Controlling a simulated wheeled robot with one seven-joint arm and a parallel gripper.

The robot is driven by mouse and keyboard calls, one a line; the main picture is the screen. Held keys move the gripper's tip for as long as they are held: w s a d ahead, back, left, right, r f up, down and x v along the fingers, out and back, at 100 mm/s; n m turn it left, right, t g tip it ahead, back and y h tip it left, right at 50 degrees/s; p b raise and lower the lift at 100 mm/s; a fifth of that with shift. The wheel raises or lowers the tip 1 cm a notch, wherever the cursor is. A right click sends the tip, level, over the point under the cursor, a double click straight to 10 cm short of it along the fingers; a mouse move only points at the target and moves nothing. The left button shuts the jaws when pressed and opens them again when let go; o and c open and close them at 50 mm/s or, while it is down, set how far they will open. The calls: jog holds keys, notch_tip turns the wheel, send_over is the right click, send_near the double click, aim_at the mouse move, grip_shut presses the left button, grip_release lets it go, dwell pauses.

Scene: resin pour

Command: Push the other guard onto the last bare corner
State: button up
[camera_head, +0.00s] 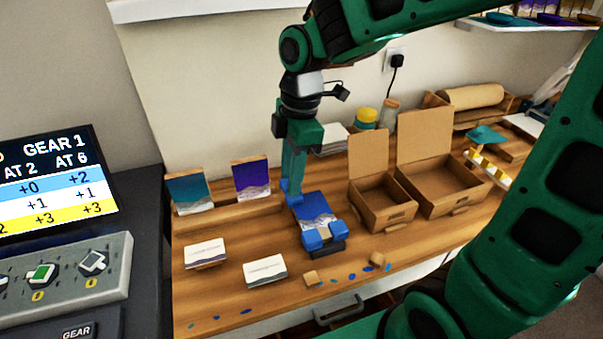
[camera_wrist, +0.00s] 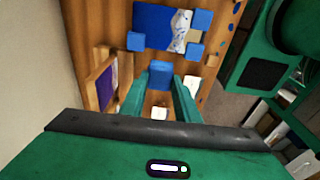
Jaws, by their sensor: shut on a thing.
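A blue panel with a white and gold wave pattern (camera_head: 314,208) lies on the wooden bench, and the wrist view shows it too (camera_wrist: 155,22). Blue guards sit at its two near corners, left (camera_head: 312,240) and right (camera_head: 337,229), and at its far left corner (camera_head: 296,200). Its far right corner looks bare. My gripper (camera_head: 290,187) is shut on another blue guard (camera_wrist: 160,74), held between the fingertips just beyond the panel's far left corner. In the head view the fingers partly hide this guard.
Two open cardboard boxes (camera_head: 379,212) (camera_head: 452,195) stand right of the panel. Upright teal (camera_head: 190,190) and purple (camera_head: 252,178) panels stand at the left back. White cards (camera_head: 205,252) (camera_head: 265,270) and small wooden blocks (camera_head: 311,277) lie in front.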

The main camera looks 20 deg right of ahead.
jog(key=shift+w+r, duration=0.1)
jog(key=shift+r, duration=0.05)
send_over(317, 193)
jog(key=f, duration=0.2)
jog(key=shift+w+d+f, duration=0.1)
jog(key=shift+d+f, duration=0.05)
jog(key=shift+f, duration=1.45)
jog(key=shift+d+f, duration=0.15)
jog(key=shift+f, duration=1.45)
jog(key=shift+f, duration=0.85)
jog(key=shift+a+f, duration=0.1)
jog(key=shift+a, duration=0.05)
jog(key=o, duration=1.2)
jog(key=shift+c, duration=0.2)
notch_tip(317, 193, up, 8)
